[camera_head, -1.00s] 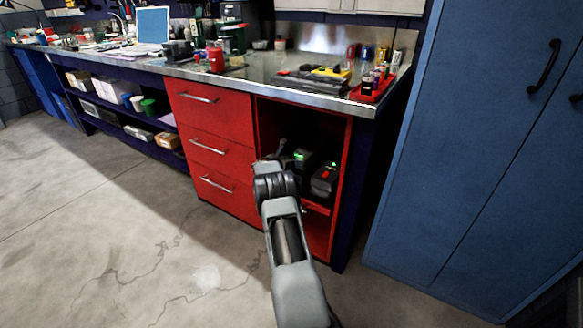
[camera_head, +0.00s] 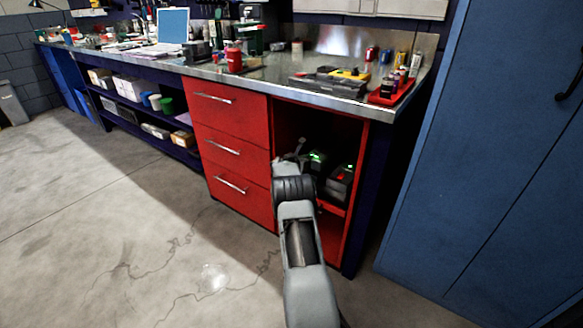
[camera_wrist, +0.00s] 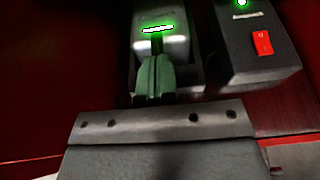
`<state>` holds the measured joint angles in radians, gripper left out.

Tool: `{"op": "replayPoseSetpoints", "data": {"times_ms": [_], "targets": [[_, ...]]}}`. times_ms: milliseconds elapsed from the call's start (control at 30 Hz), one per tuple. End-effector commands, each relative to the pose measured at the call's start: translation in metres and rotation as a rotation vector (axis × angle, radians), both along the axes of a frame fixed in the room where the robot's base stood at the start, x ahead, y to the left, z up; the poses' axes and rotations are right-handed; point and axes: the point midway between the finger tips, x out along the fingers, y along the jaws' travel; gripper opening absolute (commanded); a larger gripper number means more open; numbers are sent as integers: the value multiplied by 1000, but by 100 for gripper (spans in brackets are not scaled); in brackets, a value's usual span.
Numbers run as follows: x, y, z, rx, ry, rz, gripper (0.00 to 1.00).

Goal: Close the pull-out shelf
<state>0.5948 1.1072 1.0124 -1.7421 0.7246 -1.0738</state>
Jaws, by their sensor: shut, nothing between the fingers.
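The pull-out shelf (camera_head: 332,208) is a red board in the open bay at the right end of the red bench cabinet. Two dark charger boxes with green lights stand on it. My arm hides its left part, and I cannot tell how far out it stands. My gripper (camera_head: 302,160) is at the bay's opening, in front of the left charger. In the wrist view, my shut, empty fingers (camera_wrist: 155,78) point at the left charger (camera_wrist: 160,22). The right charger (camera_wrist: 255,50) has a red switch. I cannot tell whether the fingers touch anything.
Red drawers (camera_head: 232,150) with metal handles are left of the bay, all shut. The metal benchtop (camera_head: 270,72) above holds a red tray (camera_head: 392,94) and tools. A blue cabinet (camera_head: 480,170) stands close on the right. The concrete floor (camera_head: 110,230) at left is clear.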

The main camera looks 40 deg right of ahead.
Motion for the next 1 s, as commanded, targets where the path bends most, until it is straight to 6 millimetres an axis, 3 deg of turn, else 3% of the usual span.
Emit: {"op": "replayPoseSetpoints", "data": {"times_ms": [200,300,600,1000], "targets": [[-3,40,-4,4,3,10,0],[-8,61,9,5,3,10,0],[-20,110,22,6,4,8,0],[-26,130,26,7,3,5,0]]}}
